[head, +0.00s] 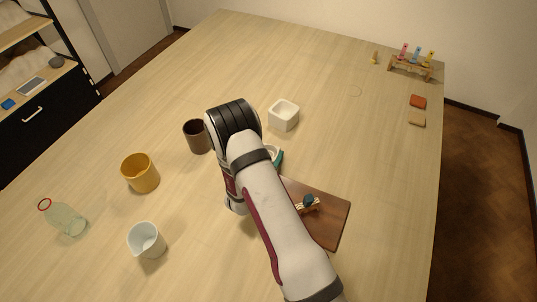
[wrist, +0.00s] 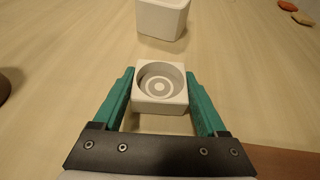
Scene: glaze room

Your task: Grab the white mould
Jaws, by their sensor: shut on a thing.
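The white mould (wrist: 160,105) is a small square block with a round, ringed hollow in its top. In the wrist view it sits between the green fingers of my gripper (wrist: 160,82), with a finger along its left and right sides. My gripper is shut on it. In the head view the mould (head: 271,149) shows only in part past my arm, beside a green finger. I cannot tell whether the mould touches the table or is slightly raised.
A white square pot (head: 284,116) stands just beyond the mould. A brown board (head: 330,222) lies nearer right. The far table is mostly clear.

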